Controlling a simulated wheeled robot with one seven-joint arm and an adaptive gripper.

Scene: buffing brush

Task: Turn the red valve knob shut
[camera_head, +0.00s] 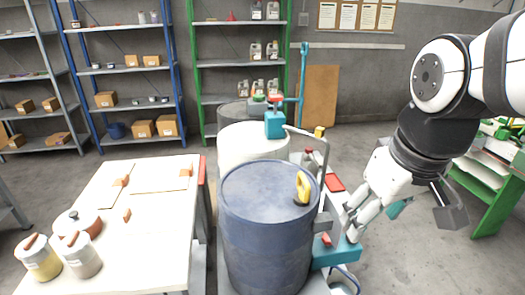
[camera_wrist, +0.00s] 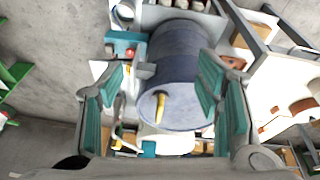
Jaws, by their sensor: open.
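A small red knob (camera_head: 326,239) sits on a teal block (camera_head: 338,252) at the right side of the blue drum. In the wrist view a small red part (camera_wrist: 130,53) shows on the teal block, beyond the left finger. Another red part (camera_head: 276,97) tops a teal pump head (camera_head: 275,123) behind the drum; I cannot tell for certain which one is the valve knob. My gripper (camera_head: 349,222) hangs to the right of the drum, close to the teal block in the picture. In the wrist view my gripper (camera_wrist: 163,62) is open, with nothing held between its teal-padded fingers.
The blue drum (camera_head: 265,230) with a yellow handle (camera_head: 303,187) stands in the centre, a white drum behind it. A white table (camera_head: 140,225) with jars is at left. Shelves (camera_head: 125,70) line the back wall. A green-framed bench (camera_head: 490,190) stands at right.

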